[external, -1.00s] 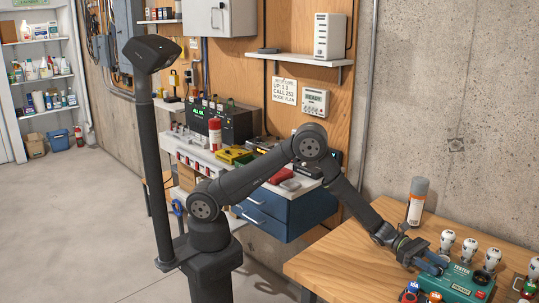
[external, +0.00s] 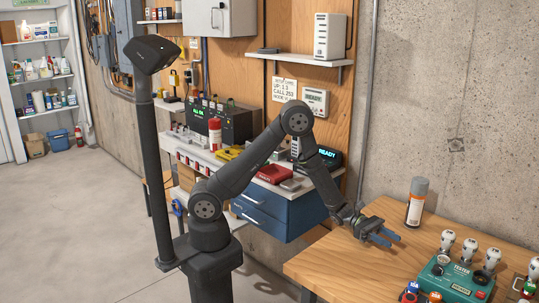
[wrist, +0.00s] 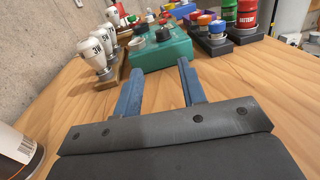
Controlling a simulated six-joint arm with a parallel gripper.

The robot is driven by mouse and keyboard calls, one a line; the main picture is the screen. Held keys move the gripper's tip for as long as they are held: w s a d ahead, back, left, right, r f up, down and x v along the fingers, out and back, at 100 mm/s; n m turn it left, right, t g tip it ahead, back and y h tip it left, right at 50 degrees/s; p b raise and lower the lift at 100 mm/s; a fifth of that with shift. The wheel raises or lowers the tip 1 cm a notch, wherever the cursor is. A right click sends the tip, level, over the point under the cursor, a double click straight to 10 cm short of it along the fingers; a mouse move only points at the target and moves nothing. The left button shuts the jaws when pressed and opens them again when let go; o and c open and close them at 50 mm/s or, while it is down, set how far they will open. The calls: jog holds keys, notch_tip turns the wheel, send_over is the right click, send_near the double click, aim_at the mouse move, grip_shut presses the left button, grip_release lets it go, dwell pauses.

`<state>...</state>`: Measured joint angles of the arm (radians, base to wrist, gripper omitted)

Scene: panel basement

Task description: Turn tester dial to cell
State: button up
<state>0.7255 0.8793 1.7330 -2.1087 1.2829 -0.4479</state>
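The green tester (external: 456,281) sits on the wooden bench at the lower right, with a dark dial (external: 437,270) on its top, a round gauge beside it and a small display on its front. In the wrist view the tester (wrist: 160,52) is ahead of my fingers, with a dark knob (wrist: 163,35) on its top. The dial's setting is too small to read. My gripper (external: 386,238) is over the bench to the left of the tester, apart from it. Its two blue fingers (wrist: 158,80) are spread with nothing between them.
White-topped bulb-like pieces (external: 447,240) stand in a row behind the tester. A grey spray can (external: 417,201) stands near the wall. Red and blue capped items (external: 411,291) are at the bench's front. The bench's left part (external: 330,260) is clear.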

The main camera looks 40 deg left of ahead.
aim_at(438, 267)
jog(key=shift+s+d+n+t, duration=0.4)
jog(key=shift+s+d+t, duration=0.2)
jog(key=shift+s+d, duration=0.3)
jog(key=d, duration=1.1)
jog(key=s+d, duration=0.1)
jog(key=d, duration=0.5)
jog(key=shift+n+t, duration=0.3)
jog(key=shift+t, duration=0.2)
jog(key=shift+a+t, duration=0.1)
jog(key=shift+t, duration=0.2)
jog(key=shift+n+t, duration=0.5)
jog(key=a, duration=1.1)
jog(key=s+a, duration=0.1)
jog(key=a, duration=0.5)
notch_tip(438, 267, up, 18)
jog(key=s, duration=0.1)
jog(key=s+a+f+m+g+y, duration=0.45)
jog(key=s+f+m+y, duration=0.4)
jog(key=f, duration=0.25)
jog(key=w+a+f+m+t+y, duration=0.3)
jog(key=w+a+m+t+y, duration=0.1)
jog(key=a+m, duration=0.1)
jog(key=shift+f+y, duration=0.35)
jog(key=shift+f, duration=0.05)
